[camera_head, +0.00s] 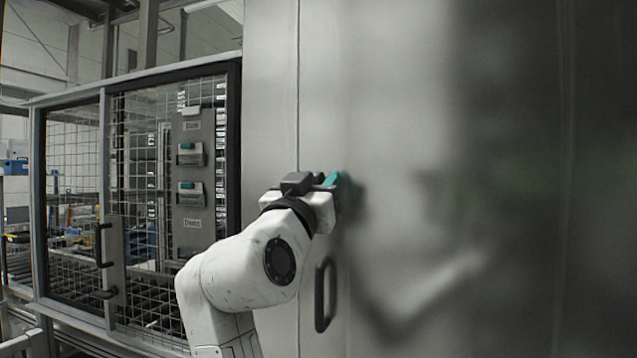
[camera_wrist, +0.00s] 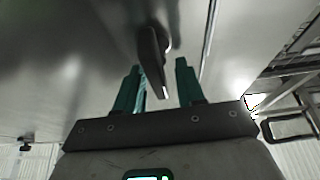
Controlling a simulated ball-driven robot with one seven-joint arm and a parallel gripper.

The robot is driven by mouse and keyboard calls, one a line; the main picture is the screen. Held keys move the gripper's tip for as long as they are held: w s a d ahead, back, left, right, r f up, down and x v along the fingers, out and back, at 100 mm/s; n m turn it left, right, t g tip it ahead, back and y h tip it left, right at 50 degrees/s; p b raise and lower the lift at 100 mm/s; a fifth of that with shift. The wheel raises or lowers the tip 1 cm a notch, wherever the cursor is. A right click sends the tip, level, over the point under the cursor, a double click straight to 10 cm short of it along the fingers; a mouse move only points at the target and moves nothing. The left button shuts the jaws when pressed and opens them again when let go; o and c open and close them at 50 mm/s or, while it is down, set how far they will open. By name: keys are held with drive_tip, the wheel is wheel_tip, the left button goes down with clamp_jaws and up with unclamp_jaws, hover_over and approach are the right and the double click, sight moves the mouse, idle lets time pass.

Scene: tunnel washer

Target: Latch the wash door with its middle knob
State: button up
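The wash door (camera_head: 400,120) is a tall, smooth metal panel filling the right of the head view. In the wrist view its grey face (camera_wrist: 60,50) lies in front of my gripper. A dark lever-like knob (camera_wrist: 153,55) stands out from it, its end reaching between my two green fingers. My gripper (camera_wrist: 158,85) is open around the knob, with gaps visible beside it; contact cannot be told. In the head view my gripper (camera_head: 333,180) is up against the door near a vertical seam, and the knob is hidden behind it.
A dark bar handle (camera_head: 325,295) sits on the metal face below my gripper. To the left stands a mesh-panelled enclosure (camera_head: 140,130) with black handles (camera_head: 104,245) and a grey control panel (camera_head: 193,170). The door face to the right is clear.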

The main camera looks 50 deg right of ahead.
clamp_jaws()
